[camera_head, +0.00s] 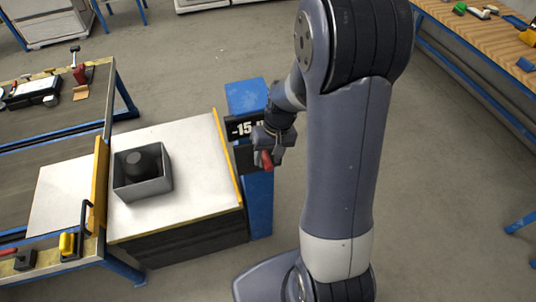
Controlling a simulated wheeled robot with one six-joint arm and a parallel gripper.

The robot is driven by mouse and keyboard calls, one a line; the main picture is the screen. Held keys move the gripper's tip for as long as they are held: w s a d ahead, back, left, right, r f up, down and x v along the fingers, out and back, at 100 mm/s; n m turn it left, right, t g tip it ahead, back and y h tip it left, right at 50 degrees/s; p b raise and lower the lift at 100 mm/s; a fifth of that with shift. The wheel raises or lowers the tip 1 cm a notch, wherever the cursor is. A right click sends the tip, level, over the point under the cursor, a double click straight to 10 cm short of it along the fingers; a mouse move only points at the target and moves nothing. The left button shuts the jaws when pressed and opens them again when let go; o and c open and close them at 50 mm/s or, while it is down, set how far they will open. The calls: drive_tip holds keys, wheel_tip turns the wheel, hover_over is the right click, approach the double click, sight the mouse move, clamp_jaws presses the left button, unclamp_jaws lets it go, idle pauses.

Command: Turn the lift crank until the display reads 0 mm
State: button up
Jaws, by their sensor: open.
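The display (238,129) is a black panel on a blue post and reads "-15" in white. My arm covers the rest of its reading. The red crank handle (267,161) hangs low at the front of the post. My gripper (267,148) is open and is right at the handle, just above it in the picture. I cannot tell whether the fingers touch the handle or stand around it. The rest of the crank is hidden behind my gripper. The lift table (200,218) has a white top with yellow edge strips and stands left of the post.
A grey open box (145,190) with a black round object (145,160) inside stands on the lift table. A workbench (60,145) with tools and a yellow-handled part (67,243) is at left. A wooden bench (480,35) is at upper right. The floor right of my arm is clear.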

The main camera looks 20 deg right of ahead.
drive_tip(key=shift+f, duration=0.1)
drive_tip(key=shift+c, duration=0.5)
clamp_jaws()
